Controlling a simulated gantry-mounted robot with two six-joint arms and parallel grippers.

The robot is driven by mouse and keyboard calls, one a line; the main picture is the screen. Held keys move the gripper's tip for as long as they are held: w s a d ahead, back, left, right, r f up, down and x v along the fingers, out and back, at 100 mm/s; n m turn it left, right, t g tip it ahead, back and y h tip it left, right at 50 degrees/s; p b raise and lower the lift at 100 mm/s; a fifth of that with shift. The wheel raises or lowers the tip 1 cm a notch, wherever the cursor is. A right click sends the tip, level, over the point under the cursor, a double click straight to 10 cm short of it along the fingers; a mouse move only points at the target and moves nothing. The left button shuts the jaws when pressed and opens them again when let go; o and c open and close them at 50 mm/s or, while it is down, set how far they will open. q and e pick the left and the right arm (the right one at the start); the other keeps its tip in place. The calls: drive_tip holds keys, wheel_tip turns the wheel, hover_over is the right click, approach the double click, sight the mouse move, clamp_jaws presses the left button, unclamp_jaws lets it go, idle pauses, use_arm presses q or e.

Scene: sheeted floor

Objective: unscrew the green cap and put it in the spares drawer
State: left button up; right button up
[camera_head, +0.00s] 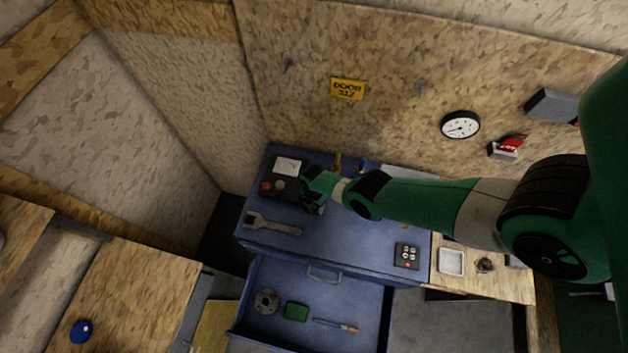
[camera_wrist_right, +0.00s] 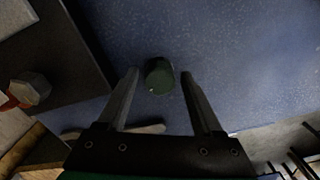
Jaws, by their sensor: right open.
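The round dark green cap (camera_wrist_right: 159,76) shows in the right wrist view against the blue bench top, in line with the gap between my right fingertips. My right gripper (camera_wrist_right: 159,73) is open, one finger on each side of the cap, with a visible gap on both sides. What the cap sits on is hidden beneath it. In the head view my right gripper (camera_head: 314,207) points down over the blue bench, and the cap is hidden there. An open blue drawer (camera_head: 262,338) below the bench holds a grey flanged part, a green block and a screwdriver-like tool. My left gripper is not in view.
A dark box with knobs (camera_head: 279,186) stands left of my right gripper. A wrench-like tool (camera_head: 270,225) lies in front of it. The middle bench top is clear.

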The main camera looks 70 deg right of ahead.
drive_tip(key=m, duration=0.4)
drive_tip(key=shift+m, duration=0.3)
drive_tip(key=m, duration=0.4)
drive_tip(key=shift+m, duration=0.3)
drive_tip(key=m, duration=0.4)
drive_tip(key=shift+m, duration=0.3)
drive_tip(key=m, duration=0.5)
drive_tip(key=shift+m, duration=0.3)
